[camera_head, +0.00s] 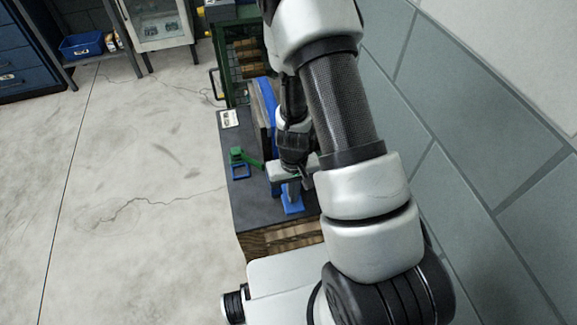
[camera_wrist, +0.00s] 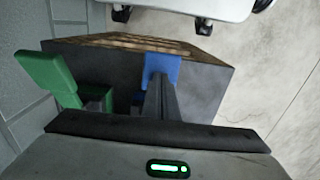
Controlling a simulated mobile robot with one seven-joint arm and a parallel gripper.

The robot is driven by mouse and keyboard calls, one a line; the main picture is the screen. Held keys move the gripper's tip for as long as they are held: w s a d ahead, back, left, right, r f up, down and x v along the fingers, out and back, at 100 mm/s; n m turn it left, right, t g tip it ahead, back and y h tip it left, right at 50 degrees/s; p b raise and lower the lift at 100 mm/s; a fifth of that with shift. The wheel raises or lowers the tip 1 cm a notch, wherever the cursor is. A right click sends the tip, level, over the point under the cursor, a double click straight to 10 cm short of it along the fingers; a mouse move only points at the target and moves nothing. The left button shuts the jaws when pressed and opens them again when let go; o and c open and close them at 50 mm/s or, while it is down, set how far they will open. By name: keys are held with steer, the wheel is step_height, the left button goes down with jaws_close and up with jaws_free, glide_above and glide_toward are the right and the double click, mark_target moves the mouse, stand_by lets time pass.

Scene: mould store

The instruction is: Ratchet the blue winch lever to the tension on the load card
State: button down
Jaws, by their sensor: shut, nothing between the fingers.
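A blue part (camera_head: 292,200), which looks like the blue winch, stands on the dark bench top (camera_head: 247,208) below my gripper in the head view. Blue also shows in the wrist view (camera_wrist: 163,67), just beyond my fingertips. Which piece is its lever I cannot tell. My gripper (camera_wrist: 161,88) is shut and empty, with its dark fingers close together over the blue part; whether they touch it is unclear. A small white card (camera_head: 229,118), possibly the load card, lies at the bench's far left corner. Its writing is too small to read.
A green lever on a block (camera_head: 240,157) stands left of my gripper, also in the wrist view (camera_wrist: 48,80). A tall blue-edged panel (camera_head: 264,98) rises behind. A grey wall (camera_head: 470,150) bounds the right; floor at left is clear.

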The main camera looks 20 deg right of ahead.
steer(key=shift+w+r+p, duration=0.1)
steer(key=shift+r+p, duration=2.05)
steer(key=shift+r, duration=0.65)
steer(key=shift+f+b, duration=2.65)
steer(key=shift+f, duration=0.3)
steer(key=shift+r+p, duration=2.25)
steer(key=shift+r, duration=0.7)
steer(key=shift+r+p, duration=1.85)
steer(key=shift+r, duration=0.7)
